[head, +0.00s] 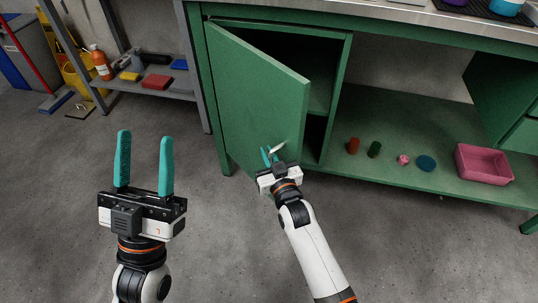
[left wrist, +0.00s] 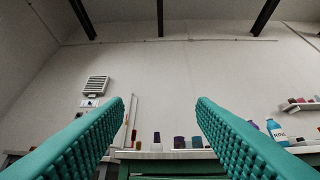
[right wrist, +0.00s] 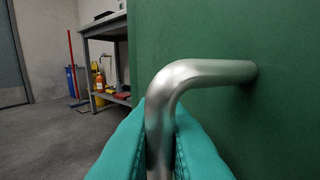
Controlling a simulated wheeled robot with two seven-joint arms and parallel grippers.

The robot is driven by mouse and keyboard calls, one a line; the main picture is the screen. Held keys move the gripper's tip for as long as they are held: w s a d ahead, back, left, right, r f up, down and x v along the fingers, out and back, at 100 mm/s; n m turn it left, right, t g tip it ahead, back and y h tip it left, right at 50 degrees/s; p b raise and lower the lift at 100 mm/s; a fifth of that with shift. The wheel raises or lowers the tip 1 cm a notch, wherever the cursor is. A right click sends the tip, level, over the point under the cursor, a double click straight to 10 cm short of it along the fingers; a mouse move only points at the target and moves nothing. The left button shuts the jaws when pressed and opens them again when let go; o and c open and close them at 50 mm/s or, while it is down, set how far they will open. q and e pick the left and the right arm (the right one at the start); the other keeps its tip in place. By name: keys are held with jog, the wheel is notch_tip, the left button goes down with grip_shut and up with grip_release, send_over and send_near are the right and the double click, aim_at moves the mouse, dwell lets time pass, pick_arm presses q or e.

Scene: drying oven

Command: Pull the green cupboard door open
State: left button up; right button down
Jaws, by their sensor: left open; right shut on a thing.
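The green cupboard door (head: 255,95) is hinged at its left and stands partly open, with the dark inside of the cupboard (head: 310,62) showing to its right. Its metal handle (right wrist: 205,75) is a bent silver bar in the right wrist view; the handle also shows small in the head view (head: 277,148). My right gripper (head: 271,157) is shut on the handle, with its teal fingers on both sides of the bar. My left gripper (head: 145,162) is open and empty, raised over the floor to the left of the door.
A lower green shelf (head: 400,172) right of the cupboard holds a pink bin (head: 484,164) and several small objects. A grey rack (head: 165,88) with a bottle (head: 102,62) stands to the left. Grey floor (head: 60,200) is clear in front.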

jog(key=c, duration=1.8)
grip_release()
jog(key=p+v, duration=0.2)
jog(key=v, duration=0.3)
jog(key=shift+s+r, duration=0.1)
jog(key=shift+s, duration=0.1)
pick_arm(q)
jog(key=w+f+g+y+p, duration=0.1)
jog(key=w+f+g+y, duration=0.2)
jog(key=f+g, duration=0.6)
jog(key=shift+w+a+f+y, duration=0.25)
jog(key=shift+w+f+y, duration=0.15)
jog(key=shift+w+f, duration=0.7)
pick_arm(e)
jog(key=shift+v, duration=3.25)
pick_arm(q)
jog(key=shift+r, duration=0.1)
pick_arm(e)
jog(key=shift+d, duration=0.1)
